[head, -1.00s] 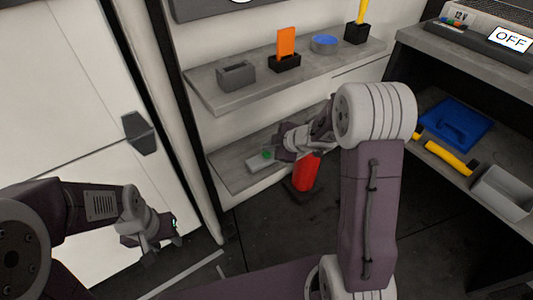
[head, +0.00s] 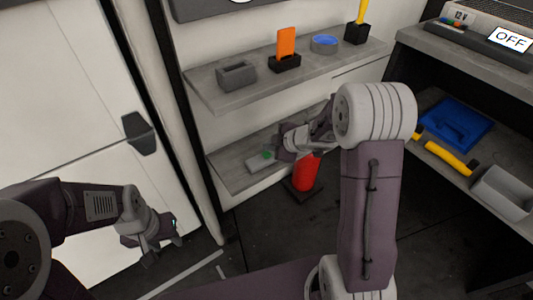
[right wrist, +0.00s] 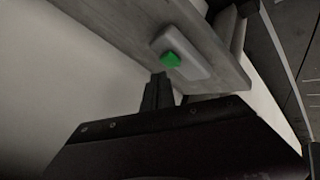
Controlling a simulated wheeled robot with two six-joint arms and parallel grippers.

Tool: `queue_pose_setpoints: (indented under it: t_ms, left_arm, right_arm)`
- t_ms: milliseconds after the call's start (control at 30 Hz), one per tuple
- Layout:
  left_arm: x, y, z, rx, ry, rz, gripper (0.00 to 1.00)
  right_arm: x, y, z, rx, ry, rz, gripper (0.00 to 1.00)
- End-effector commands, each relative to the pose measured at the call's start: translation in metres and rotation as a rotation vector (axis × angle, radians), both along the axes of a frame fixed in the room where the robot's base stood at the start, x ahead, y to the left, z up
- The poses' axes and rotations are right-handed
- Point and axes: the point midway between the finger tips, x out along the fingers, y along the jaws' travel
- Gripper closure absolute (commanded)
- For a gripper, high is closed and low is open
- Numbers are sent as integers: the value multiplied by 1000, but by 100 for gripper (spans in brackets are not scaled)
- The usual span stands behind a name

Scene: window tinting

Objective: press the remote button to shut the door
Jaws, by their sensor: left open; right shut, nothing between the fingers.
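The remote, a small light grey box (head: 256,164) with a green button (head: 267,154), lies on the lower wall shelf. In the right wrist view the remote (right wrist: 193,50) and its green button (right wrist: 170,59) show just beyond my fingers. My right gripper (head: 281,149) is shut and empty, close beside the remote. In the right wrist view its fingertips (right wrist: 158,78) appear just below the button, and I cannot tell whether they touch the remote. The white door (head: 60,90) with a dark handle (head: 140,133) is at the left. My left gripper (head: 165,242) is open and empty in front of it.
The upper shelf (head: 215,97) holds a grey holder (head: 237,75), an orange item (head: 287,42) and a blue roll (head: 325,43).

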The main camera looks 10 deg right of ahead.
Motion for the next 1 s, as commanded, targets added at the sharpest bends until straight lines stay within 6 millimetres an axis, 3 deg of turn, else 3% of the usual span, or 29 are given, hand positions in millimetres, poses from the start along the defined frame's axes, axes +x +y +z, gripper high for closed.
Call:
queue_pose_setpoints:
  t_ms: [1000]
  left_arm:
    - [0, 0, -5, 0, 0, 0, 59]
  right_arm:
    - [0, 0, -9, 0, 0, 0, 100]
